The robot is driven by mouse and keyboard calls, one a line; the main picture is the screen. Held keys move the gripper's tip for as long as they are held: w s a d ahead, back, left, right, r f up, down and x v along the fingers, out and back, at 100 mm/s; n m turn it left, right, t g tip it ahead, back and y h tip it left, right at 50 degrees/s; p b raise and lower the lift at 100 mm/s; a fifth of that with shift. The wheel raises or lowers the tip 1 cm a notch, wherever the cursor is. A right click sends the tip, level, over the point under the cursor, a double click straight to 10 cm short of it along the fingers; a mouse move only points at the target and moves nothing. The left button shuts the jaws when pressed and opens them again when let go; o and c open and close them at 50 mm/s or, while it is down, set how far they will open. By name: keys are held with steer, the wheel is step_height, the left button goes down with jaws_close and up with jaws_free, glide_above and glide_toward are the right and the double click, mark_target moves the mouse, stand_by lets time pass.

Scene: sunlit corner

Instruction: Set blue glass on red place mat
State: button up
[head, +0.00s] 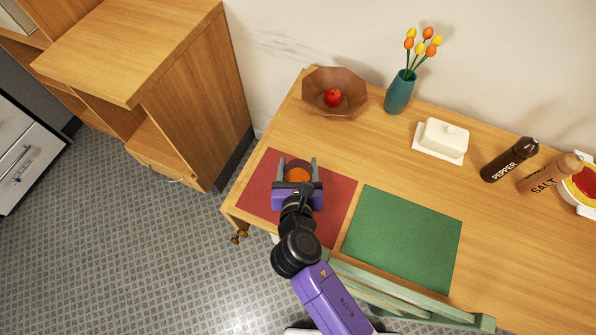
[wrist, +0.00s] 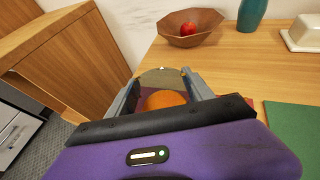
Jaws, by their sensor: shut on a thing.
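My gripper (head: 298,170) is over the red place mat (head: 339,205) at the table's left end. Its two grey fingers are shut on a glass with an orange filling (head: 298,174). In the wrist view the glass (wrist: 163,78) shows a pale, see-through rim between the fingers, with the orange filling (wrist: 166,99) below it. No clear blue shows on it. The gripper body hides its lower part, so I cannot tell whether its base touches the mat. A strip of the red mat also shows in the wrist view.
A green mat (head: 405,238) lies to the right. A wooden bowl (head: 350,104) with a red apple (head: 333,97), a teal vase (head: 399,94) of flowers and a white butter dish (head: 440,141) stand behind. Pepper (head: 509,160) and salt (head: 548,175) mills are right. A green chair (head: 410,300) stands in front.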

mark_target(298, 172)
steer(key=shift+f+b, duration=0.3)
steer(key=shift+f, duration=1.4)
steer(key=shift+f, duration=0.15)
steer(key=o, duration=1.8)
steer(key=v, duration=1.2)
steer(key=shift+r, duration=0.2)
